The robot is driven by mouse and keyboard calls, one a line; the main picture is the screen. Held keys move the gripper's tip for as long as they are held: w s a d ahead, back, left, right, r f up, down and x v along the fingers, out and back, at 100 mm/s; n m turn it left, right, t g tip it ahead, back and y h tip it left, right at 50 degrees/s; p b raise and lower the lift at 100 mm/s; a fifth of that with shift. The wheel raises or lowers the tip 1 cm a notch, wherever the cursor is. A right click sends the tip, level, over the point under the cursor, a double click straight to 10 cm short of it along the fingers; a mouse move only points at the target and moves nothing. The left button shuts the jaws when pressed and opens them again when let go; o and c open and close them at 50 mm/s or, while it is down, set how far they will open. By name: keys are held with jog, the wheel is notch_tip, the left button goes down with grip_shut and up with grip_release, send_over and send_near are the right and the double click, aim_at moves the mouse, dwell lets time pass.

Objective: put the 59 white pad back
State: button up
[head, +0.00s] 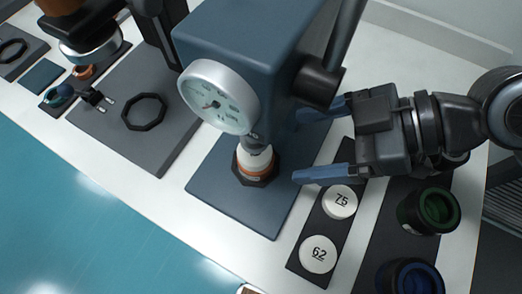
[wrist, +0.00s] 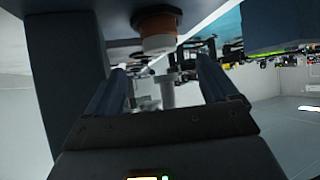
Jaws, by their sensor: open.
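No pad with a readable 59 shows. A white piece (head: 255,157) sits on an orange-brown ring over a black base, under the dial gauge (head: 219,97); its number cannot be read. In the wrist view the white piece (wrist: 158,43) shows at the top, just beyond and between the fingers. White pads marked 75 (head: 340,201) and 62 (head: 319,254) lie in a narrow dark tray (head: 327,227). My gripper (head: 300,145) is open and empty, to the right of the white piece, pointing left at it, with its fingers apart on either side of its line.
The gauge's blue column (head: 255,50) stands close to my upper finger, on a blue base plate (head: 222,196). Green (head: 437,210) and blue (head: 412,278) ringed cylinders stand at lower right. A grey plate with a black octagonal ring (head: 144,112) lies left.

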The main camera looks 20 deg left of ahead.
jog(key=shift+s+a+f, duration=0.2)
jog(key=shift+s+a, duration=0.05)
jog(key=shift+a, duration=0.4)
jog(key=x, duration=0.6)
jog(key=shift+a+p, duration=0.3)
jog(key=shift+a, duration=0.15)
grip_shut()
